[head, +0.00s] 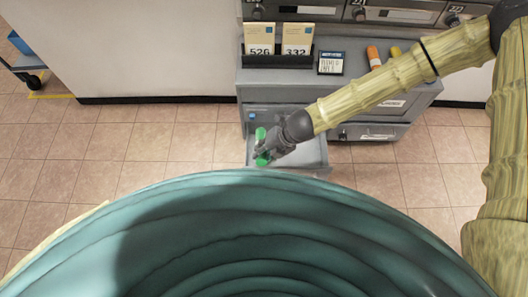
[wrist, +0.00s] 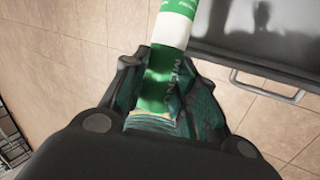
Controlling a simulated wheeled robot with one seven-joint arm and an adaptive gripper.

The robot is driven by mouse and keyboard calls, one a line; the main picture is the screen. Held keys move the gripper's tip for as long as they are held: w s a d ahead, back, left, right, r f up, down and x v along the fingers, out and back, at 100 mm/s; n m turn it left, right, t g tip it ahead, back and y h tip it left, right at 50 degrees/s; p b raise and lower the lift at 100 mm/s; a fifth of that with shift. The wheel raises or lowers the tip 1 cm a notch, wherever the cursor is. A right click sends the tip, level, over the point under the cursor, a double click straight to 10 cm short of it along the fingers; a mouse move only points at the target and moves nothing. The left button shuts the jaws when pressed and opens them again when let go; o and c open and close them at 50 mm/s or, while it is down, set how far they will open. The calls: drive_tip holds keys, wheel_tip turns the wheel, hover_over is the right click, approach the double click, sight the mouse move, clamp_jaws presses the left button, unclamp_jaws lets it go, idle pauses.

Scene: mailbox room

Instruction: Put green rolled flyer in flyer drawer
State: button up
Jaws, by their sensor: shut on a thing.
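The green rolled flyer (head: 261,135) is a green tube with a white band. In the wrist view the flyer (wrist: 174,35) shows the word MENU and juts up from between the fingers. My gripper (head: 263,153) is shut on it; its fingers (wrist: 165,88) close around the roll in the wrist view. An open grey drawer (head: 313,153) sticks out from the cabinet's lower left. In the head view the gripper and flyer overlap the drawer's left part; their height above it is hard to tell. The wrist view shows a grey panel with a bar handle (wrist: 266,88) to the right.
The grey cabinet (head: 222,40) beside a white wall carries a card holder (head: 278,58) with cards 526 and 332, a small sign (head: 331,63), an orange roll (head: 374,57) and a yellow roll (head: 395,52). A closed drawer (head: 372,132) is to the right. Tiled floor is clear.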

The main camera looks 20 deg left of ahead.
sight(261, 133)
drive_tip(key=shift+f, duration=0.15)
drive_tip(key=shift+w+a+f+b, duration=0.1)
drive_tip(key=shift+w+f+b, duration=0.35)
drive_tip(key=shift+f, duration=0.15)
drive_tip(key=w+a+f+b, duration=0.2)
drive_tip(key=w+f, duration=0.4)
drive_tip(key=f, duration=0.3)
drive_tip(key=shift+w+f+b, duration=0.35)
drive_tip(key=shift+b, duration=0.45)
drive_tip(key=o, duration=1.1)
drive_tip(key=shift+d, duration=0.1)
